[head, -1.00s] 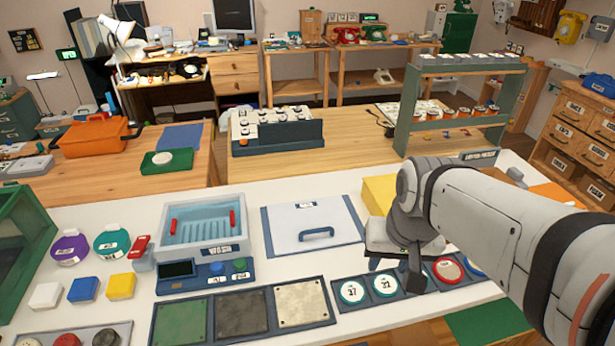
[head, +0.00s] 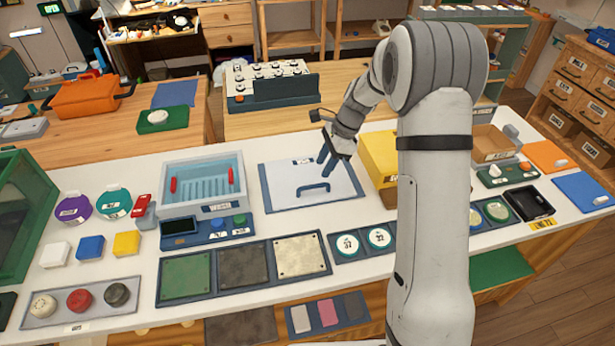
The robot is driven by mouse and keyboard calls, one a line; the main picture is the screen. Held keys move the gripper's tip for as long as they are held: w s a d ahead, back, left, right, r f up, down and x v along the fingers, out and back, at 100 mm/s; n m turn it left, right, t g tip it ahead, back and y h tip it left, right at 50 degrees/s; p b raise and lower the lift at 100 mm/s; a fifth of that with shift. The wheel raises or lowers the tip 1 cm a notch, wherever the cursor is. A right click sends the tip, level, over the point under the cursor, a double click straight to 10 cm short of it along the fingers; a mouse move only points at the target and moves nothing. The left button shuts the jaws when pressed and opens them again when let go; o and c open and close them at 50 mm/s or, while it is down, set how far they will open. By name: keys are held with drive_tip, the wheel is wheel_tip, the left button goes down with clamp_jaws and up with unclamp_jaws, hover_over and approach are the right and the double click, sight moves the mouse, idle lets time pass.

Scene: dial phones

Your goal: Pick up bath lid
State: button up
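The bath lid (head: 288,191) is a flat, pale panel with a dark blue arched handle (head: 313,188) and a small label near its far edge. It lies on the white bench, right of the open bath (head: 203,185), which has a light blue basin and two red grips. My gripper (head: 327,162) is in front of the lid's far right part in the head view, near the handle and apart from it. Its dark fingers point down. They are small and seen at an angle, so their opening is unclear. No held object shows.
A yellow box (head: 378,160) stands right of the lid. Sample tiles (head: 242,270) and round dials (head: 362,241) lie in front. A dark rack with white knobs (head: 270,95) stands on the table behind. My arm hides part of the bench at right.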

sight(316, 185)
drive_tip(key=p+x, duration=0.1)
drive_tip(key=x, duration=0.6)
drive_tip(key=shift+f, duration=0.4)
drive_tip(key=shift+c, duration=0.2)
clamp_jaws()
